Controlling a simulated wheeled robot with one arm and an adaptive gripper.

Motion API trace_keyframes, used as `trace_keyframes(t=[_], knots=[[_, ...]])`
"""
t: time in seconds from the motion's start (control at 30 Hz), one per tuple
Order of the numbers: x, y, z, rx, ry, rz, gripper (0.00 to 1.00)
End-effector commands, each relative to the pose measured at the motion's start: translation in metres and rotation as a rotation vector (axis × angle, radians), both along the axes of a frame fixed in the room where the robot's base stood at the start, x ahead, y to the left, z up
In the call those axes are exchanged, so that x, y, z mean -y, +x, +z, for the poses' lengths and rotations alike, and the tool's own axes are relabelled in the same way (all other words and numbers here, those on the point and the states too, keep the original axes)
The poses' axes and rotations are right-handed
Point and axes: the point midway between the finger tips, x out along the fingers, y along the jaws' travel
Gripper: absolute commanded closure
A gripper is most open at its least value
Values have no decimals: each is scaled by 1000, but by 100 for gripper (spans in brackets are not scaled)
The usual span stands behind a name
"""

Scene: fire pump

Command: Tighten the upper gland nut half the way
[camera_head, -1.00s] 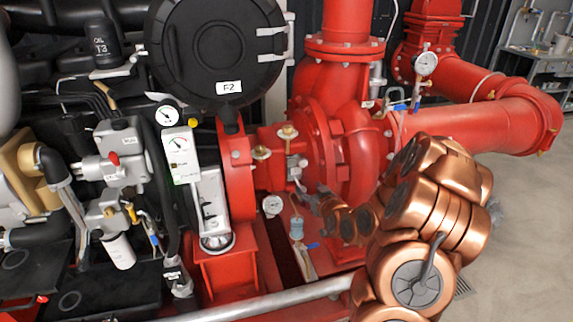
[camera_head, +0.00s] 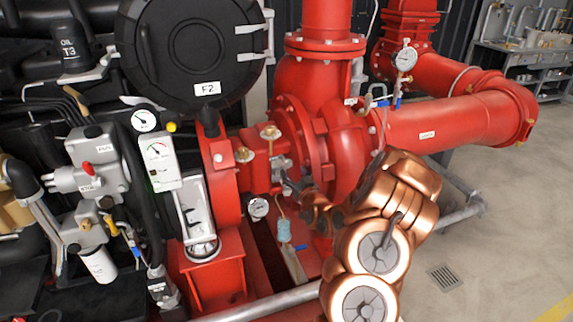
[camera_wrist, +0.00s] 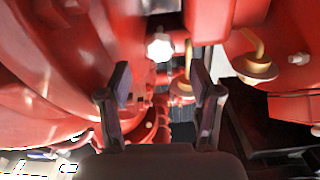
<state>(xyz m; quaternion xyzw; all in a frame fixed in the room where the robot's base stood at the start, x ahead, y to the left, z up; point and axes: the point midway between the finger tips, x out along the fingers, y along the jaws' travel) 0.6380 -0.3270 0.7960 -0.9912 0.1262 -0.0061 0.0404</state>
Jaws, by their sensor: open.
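A pale, star-shaped nut (camera_wrist: 159,46) shows in the wrist view, beyond and between my fingertips; it looks like a gland nut, but I cannot tell if it is the upper one. My gripper (camera_wrist: 161,84) is open, its two dark fingers apart with nothing between them. The nut stands apart from both fingers. In the head view the gland area (camera_head: 281,163) is a small silvery patch between the red bearing housing (camera_head: 254,178) and the pump casing (camera_head: 345,150). My copper arm reaches toward it from the lower right, and my gripper is hard to make out there.
A brass cup with a bent pipe (camera_wrist: 258,62) is close at upper right in the wrist view; a second brass fitting (camera_wrist: 182,91) is near the right finger. Red casing crowds the left side. Open floor lies at right.

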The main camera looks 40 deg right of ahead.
Motion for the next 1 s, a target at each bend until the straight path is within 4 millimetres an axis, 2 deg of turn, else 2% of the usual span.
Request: trace_keyframes(t=[0.3,0.5,1.0], knots=[[7,38,1,0,-1,3,36],[13,54,0,-1,0,1,36],[16,62,-1,-3,2,0,36]])
